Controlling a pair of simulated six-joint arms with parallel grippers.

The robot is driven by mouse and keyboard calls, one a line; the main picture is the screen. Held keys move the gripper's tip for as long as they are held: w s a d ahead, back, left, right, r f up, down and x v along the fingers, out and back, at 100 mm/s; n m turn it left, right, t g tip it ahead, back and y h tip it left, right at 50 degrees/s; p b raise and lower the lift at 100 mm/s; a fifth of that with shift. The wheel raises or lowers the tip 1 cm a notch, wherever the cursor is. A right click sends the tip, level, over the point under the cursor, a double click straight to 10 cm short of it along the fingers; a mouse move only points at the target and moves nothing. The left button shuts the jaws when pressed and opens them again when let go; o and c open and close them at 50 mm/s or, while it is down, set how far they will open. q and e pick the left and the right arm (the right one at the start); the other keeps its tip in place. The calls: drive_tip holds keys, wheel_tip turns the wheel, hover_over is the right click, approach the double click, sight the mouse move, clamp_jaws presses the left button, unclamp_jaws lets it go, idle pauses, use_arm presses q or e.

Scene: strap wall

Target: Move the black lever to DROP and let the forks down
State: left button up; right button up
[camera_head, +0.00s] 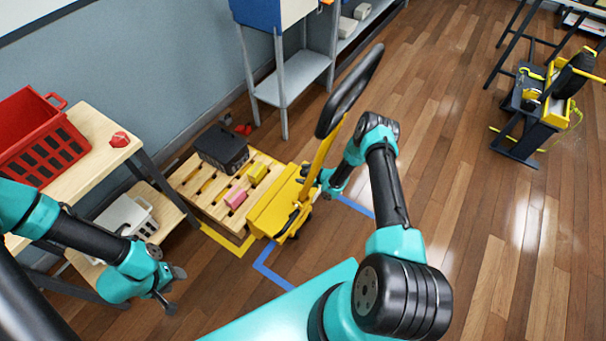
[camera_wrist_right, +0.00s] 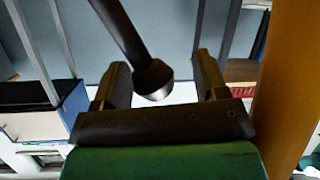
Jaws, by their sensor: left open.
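The yellow pallet jack (camera_head: 283,208) stands in front of a wooden pallet (camera_head: 188,187). Its tall yellow handle (camera_head: 322,150) ends in a black loop grip (camera_head: 350,90). My right gripper (camera_head: 314,182) is beside the base of the handle. In the right wrist view, the black lever (camera_wrist_right: 153,78) comes down from the top, and its rounded knob is between the open fingers of my right gripper (camera_wrist_right: 162,82). A gap shows between the knob and the right finger. My left gripper (camera_head: 172,290) is open and empty at lower left.
A wooden bench (camera_head: 97,130) with a red basket (camera_head: 38,140) stands at left. Blue tape (camera_head: 270,268) marks the floor.

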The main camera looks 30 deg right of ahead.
drive_tip(key=v, duration=1.7)
drive_tip(key=shift+s, duration=0.2)
drive_tip(key=shift+w, duration=0.1)
drive_tip(key=x, duration=1.5)
drive_tip(key=shift+w, duration=0.4)
idle(0.9)
